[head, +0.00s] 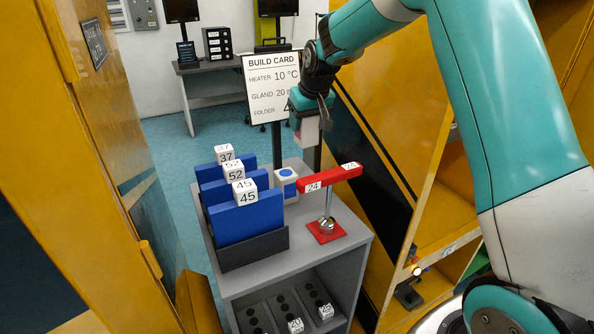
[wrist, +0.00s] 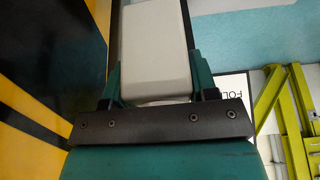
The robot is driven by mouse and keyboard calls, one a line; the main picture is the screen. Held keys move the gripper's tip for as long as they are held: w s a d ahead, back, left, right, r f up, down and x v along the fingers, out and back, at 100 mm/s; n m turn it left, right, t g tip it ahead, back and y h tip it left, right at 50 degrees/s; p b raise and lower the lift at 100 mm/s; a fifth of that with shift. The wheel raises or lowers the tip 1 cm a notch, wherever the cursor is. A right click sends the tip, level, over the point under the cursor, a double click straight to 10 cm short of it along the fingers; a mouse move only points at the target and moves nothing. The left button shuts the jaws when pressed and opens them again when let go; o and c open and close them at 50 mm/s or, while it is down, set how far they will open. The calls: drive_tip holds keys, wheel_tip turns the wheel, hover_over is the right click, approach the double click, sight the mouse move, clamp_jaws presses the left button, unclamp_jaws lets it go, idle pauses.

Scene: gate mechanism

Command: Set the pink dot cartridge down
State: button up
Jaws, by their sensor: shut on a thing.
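My gripper (head: 310,118) is shut on the pink dot cartridge (head: 308,131), a pale block with a pinkish face in the head view. It hangs in the air above the back right of the grey cabinet top (head: 353,240). In the wrist view the cartridge (wrist: 155,45) is a plain grey-white block between the two teal fingers (wrist: 153,85). Its dot is not clearly visible in either view.
A white block with a blue dot (head: 287,182) stands on the cabinet. Left of it are blue folders (head: 250,217) with numbered cubes. A red bar (head: 329,179) on a post stands at the right. The build card (head: 271,88) is behind. Yellow panels flank both sides.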

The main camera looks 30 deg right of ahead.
wheel_tip(320, 180, down, 13)
drive_tip(key=shift+f+p, duration=0.15)
drive_tip(key=shift+p, duration=0.5)
drive_tip(key=shift+f, duration=0.1)
drive_tip(key=o, duration=0.7)
drive_tip(key=shift+o, duration=0.2)
